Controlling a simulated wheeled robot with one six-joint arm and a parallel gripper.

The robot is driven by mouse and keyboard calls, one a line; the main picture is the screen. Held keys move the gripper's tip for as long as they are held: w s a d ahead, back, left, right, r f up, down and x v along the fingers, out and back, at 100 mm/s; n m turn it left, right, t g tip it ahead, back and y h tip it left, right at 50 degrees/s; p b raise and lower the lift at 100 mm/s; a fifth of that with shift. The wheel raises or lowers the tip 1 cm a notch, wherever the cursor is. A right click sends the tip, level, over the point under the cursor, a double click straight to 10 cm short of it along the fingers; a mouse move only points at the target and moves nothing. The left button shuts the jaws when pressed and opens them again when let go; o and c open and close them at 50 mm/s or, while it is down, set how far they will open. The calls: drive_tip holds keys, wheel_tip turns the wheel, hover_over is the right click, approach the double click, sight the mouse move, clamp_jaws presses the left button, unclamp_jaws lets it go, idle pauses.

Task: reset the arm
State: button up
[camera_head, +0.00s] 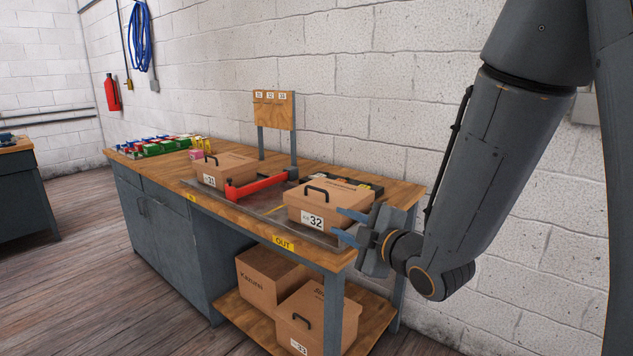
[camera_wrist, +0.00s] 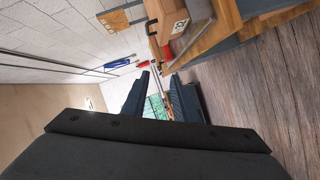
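My gripper (camera_head: 338,222) is in front of the right end of the workbench, at about the height of the box marked 32 (camera_head: 325,207). Its two blue fingers point left and stand apart with nothing between them. In the wrist view the fingers of my gripper (camera_wrist: 157,88) also show a gap, with only distant background between them. In the head view the fingertips overlap the box's right edge; I cannot tell whether they touch it. My arm comes down from the upper right, bent at the wrist.
Boxes (camera_head: 272,278) sit on the lower shelf. A white block wall (camera_head: 380,90) stands close behind.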

drive_tip(key=s+d+f+m+g+h, duration=0.7)
drive_tip(key=s+d+f+m, duration=0.1)
drive_tip(key=d+f+m, duration=0.35)
drive_tip(key=s+d+f+m+g, duration=0.1)
drive_tip(key=s+m+g, duration=0.5)
drive_tip(key=s, duration=0.8)
drive_tip(key=shift+s+d+m+g+h, duration=0.25)
drive_tip(key=shift+d+m+g+h, duration=0.15)
drive_tip(key=shift+d+m, duration=0.3)
